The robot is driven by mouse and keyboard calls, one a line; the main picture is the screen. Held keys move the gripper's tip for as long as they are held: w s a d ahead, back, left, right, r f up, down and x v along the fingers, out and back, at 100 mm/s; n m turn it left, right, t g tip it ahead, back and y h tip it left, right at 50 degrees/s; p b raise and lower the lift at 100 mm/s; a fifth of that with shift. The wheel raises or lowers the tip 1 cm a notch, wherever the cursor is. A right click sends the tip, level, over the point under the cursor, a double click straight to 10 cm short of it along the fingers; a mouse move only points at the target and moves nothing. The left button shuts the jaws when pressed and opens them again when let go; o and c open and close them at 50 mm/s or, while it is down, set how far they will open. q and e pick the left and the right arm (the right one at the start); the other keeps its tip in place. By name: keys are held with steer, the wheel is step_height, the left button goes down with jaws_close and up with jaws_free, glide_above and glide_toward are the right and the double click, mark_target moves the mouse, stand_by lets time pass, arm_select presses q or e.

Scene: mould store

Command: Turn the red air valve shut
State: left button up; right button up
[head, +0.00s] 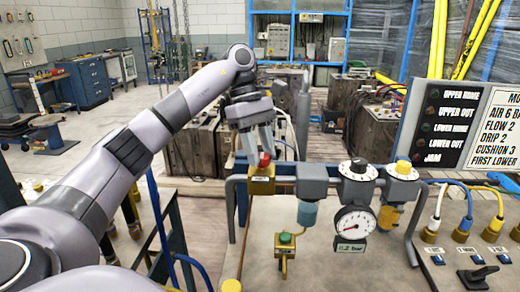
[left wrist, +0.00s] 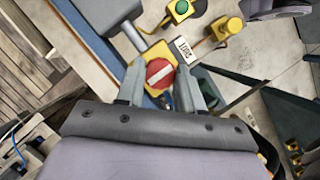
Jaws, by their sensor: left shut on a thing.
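The red air valve (head: 264,161) is a round red knob on a yellow block (head: 262,180) at the left end of the grey pipe assembly. In the left wrist view the red knob (left wrist: 160,73) shows a white bar running slantwise across its face. My left gripper (head: 261,153) reaches down onto the knob from above. Its two fingers stand on either side of the knob and are shut on it, as the left wrist view also shows for the gripper (left wrist: 162,82). The fingers hide part of the knob's sides. My right gripper is not in view.
Right of the valve are a filter with a blue bowl (head: 307,213), a dial gauge (head: 354,224) and a yellow-capped unit (head: 402,169). A green button on a yellow fitting (head: 285,239) stands in front. Coloured hoses and a sign board (head: 447,122) are at the right.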

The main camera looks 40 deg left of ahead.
arm_select(q)
steer(key=shift+r, duration=0.1)
steer(key=o, duration=1)
steer(key=shift+v, duration=3.5)
